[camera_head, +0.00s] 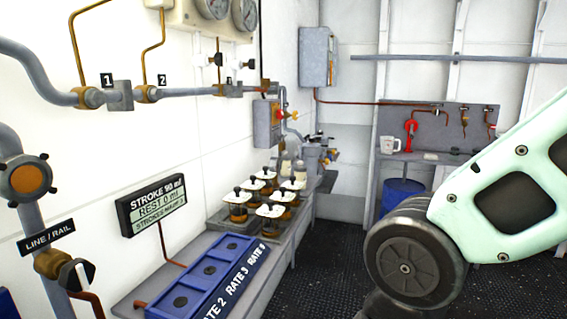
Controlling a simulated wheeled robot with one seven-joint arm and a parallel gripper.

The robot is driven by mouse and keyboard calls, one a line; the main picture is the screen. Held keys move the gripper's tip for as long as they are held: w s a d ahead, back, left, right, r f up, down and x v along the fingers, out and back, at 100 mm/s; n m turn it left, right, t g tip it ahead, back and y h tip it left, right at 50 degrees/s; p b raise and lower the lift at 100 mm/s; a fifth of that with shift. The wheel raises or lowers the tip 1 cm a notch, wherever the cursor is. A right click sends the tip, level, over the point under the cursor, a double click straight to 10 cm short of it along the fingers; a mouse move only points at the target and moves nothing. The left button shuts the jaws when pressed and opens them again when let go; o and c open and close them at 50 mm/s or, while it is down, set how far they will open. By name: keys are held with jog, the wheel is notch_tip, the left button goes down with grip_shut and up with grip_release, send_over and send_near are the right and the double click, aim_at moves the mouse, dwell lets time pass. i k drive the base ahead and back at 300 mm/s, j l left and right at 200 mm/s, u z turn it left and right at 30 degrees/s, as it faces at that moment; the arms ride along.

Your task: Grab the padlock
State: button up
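I cannot make out a padlock for certain. A small red object (410,130) shows in front of the grey tool board at the back, too small to tell what it is. My gripper is not in view. A pale green link of my arm with a dark round joint fills the right side of the head view and hides part of the back bench and floor.
A grey ledge (222,257) along the left wall holds a blue rate tray (205,280) and several small jars with white tops. A white mug (390,145) stands on the back bench. A blue drum (400,193) stands below it. Dark floor (325,255) is clear in the middle.

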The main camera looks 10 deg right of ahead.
aim_at(282, 144)
jog(key=i+l+u, duration=0.25)
jog(key=i, duration=0.2)
jog(key=i+l+u, duration=0.15)
jog(key=u, duration=0.25)
jog(key=i+l+u, duration=0.15)
jog(key=l+u, duration=0.2)
jog(key=i+l+u, duration=0.1)
jog(key=l, duration=0.35)
jog(key=i+l, duration=0.2)
jog(key=l, duration=0.25)
jog(key=i+l+u, duration=0.15)
jog(key=l, duration=0.3)
jog(key=i+l, duration=0.1)
jog(key=l, duration=0.35)
jog(key=i+l+u, duration=0.15)
jog(key=l, duration=0.3)
